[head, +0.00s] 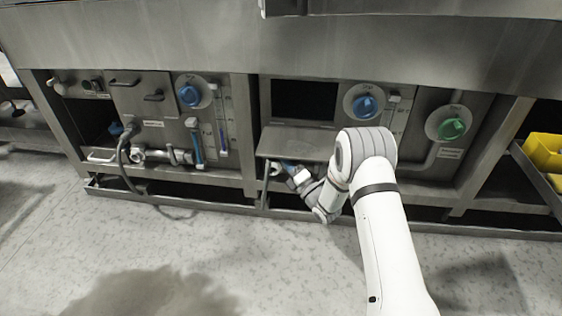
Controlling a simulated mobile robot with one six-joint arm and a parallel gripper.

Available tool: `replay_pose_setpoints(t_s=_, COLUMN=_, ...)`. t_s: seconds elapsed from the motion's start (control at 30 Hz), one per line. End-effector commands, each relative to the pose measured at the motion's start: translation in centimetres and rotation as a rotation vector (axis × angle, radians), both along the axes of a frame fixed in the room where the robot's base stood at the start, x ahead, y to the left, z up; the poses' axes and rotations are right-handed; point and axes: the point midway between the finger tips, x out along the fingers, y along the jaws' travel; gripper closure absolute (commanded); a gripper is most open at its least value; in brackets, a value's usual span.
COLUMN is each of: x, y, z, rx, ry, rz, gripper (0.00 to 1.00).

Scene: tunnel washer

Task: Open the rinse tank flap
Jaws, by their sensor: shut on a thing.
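A metal flap (298,142) in the middle of the washer front is swung down and sticks out toward me. Above it a dark rectangular opening (305,100) shows. I cannot read a label that names it as the rinse tank flap. My gripper (277,168) is at the left part of the flap's front edge, just below it, and is shut on the flap. The fingertips are small and partly hidden, so the exact grip point is unclear.
Blue knobs (366,103) and (191,93) and a green knob (452,128) sit on the front panels. Pipes and a hose (124,150) are at the left. A low metal rail (225,204) runs along the bottom. A yellow bin (545,150) stands right. The floor in front is clear.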

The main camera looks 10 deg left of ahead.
Motion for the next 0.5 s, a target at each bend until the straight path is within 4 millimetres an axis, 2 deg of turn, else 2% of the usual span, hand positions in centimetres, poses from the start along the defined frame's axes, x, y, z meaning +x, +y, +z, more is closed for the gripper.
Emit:
replay_pose_setpoints(t_s=0.03, x=0.34, y=-0.54, z=0.08, rx=0.004, ry=0.000, rz=-0.014, gripper=1.00)
replay_pose_setpoints(t_s=0.07, x=0.34, y=-0.54, z=0.08, rx=0.004, ry=0.000, rz=-0.014, gripper=0.86)
replay_pose_setpoints(t_s=0.3, x=0.11, y=-0.16, z=0.10, rx=0.003, ry=-0.001, rz=-0.004, gripper=0.66)
replay_pose_setpoints(t_s=0.5, x=-0.05, y=0.14, z=0.22, rx=0.003, ry=-0.004, rz=0.001, gripper=0.66)
